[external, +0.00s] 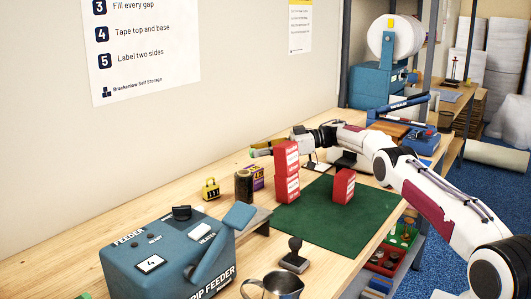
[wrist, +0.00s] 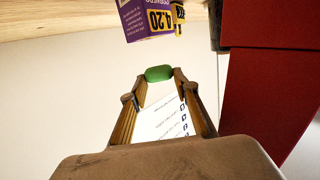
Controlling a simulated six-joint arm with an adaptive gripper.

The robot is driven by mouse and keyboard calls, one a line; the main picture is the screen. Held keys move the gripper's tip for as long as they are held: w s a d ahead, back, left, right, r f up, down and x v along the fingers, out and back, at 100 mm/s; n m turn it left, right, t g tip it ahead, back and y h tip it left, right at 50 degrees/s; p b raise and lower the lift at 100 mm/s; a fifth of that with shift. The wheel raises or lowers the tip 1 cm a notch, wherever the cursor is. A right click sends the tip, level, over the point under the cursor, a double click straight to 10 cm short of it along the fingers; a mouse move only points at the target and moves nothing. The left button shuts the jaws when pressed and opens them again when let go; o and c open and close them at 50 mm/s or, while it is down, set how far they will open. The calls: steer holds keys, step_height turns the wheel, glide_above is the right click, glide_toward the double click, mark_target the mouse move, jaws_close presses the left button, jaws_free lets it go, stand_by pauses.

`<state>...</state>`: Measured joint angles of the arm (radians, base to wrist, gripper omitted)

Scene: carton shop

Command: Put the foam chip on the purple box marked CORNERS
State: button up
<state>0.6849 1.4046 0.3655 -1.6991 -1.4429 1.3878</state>
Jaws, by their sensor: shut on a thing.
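My gripper (wrist: 159,76) is shut on the green foam chip (wrist: 158,73), which sits between its fingertips in the wrist view. In the external view my gripper (external: 262,151) reaches left over the back of the table, above and behind the red stack. The purple box (wrist: 144,20) with a yellow 4.20 label is at the top of the wrist view, ahead of the chip and apart from it. In the external view the purple box (external: 258,174) stands on the table, partly hidden by a dark cylinder, below my gripper. Its marking is too small to read there.
A tall stack of red boxes (external: 287,174) stands close beside my gripper; red fills the right of the wrist view (wrist: 270,90). Another red box (external: 344,186) stands on the green mat (external: 320,225). The dark cylinder (external: 243,186) and a yellow padlock (external: 211,189) stand near the purple box.

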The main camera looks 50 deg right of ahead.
steer(key=shift+f, duration=1.9)
steer(key=shift+f, duration=0.1)
steer(key=o, duration=0.4)
steer(key=shift+s+d+r, duration=0.25)
steer(key=shift+s+d, duration=0.05)
steer(key=v, duration=1.1)
steer(key=shift+f, duration=0.1)
